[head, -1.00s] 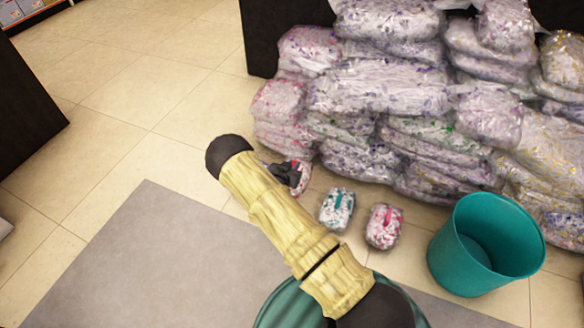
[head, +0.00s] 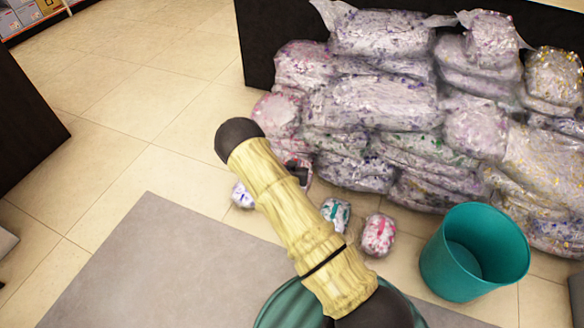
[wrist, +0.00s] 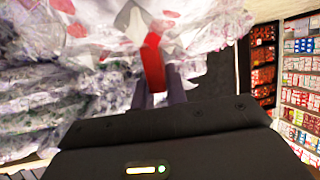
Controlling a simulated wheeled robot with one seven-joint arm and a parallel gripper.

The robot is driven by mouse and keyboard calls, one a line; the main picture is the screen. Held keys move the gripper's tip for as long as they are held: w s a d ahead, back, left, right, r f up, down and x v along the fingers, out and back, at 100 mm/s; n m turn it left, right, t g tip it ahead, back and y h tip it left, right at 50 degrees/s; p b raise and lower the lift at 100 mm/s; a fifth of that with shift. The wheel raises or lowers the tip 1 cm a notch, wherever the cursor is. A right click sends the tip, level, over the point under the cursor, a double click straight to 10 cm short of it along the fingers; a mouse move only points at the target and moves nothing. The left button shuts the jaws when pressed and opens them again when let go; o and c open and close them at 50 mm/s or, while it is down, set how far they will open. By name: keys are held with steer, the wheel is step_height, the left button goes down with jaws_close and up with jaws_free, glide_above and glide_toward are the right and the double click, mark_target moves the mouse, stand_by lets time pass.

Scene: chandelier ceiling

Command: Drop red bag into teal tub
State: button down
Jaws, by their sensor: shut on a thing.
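The red bag (wrist: 153,62), a clear plastic bag of white and red scraps with a red strip, is held in my gripper (wrist: 163,88), which is shut on it in the wrist view. In the head view my gripper (head: 299,172) is mostly behind my arm, beside the piled bags, and most of the held bag is hidden. The teal tub (head: 440,260) stands upright on the floor at the right, well to the right of my gripper. Its visible inside looks empty.
A blue-marked bag (head: 243,195), a teal-striped bag (head: 336,213) and a pink-striped bag (head: 379,236) lie on the floor near my arm. A big pile of clear scrap bags (head: 380,105) fills the back. Tiled floor at the left is free.

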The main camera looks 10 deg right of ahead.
steer(key=s+a+r+n+y+p, duration=0.1)
steer(key=s+r+n+y+p, duration=0.1)
steer(key=r, duration=0.5)
steer(key=s+a+r+n+t+y+p, duration=0.1)
steer(key=s+r+n+y+p, duration=0.1)
steer(key=r+p, duration=0.5)
steer(key=shift+s+r+n+y+p, duration=0.3)
steer(key=shift+s+r+n+y, duration=0.15)
steer(key=shift+s+y, duration=0.45)
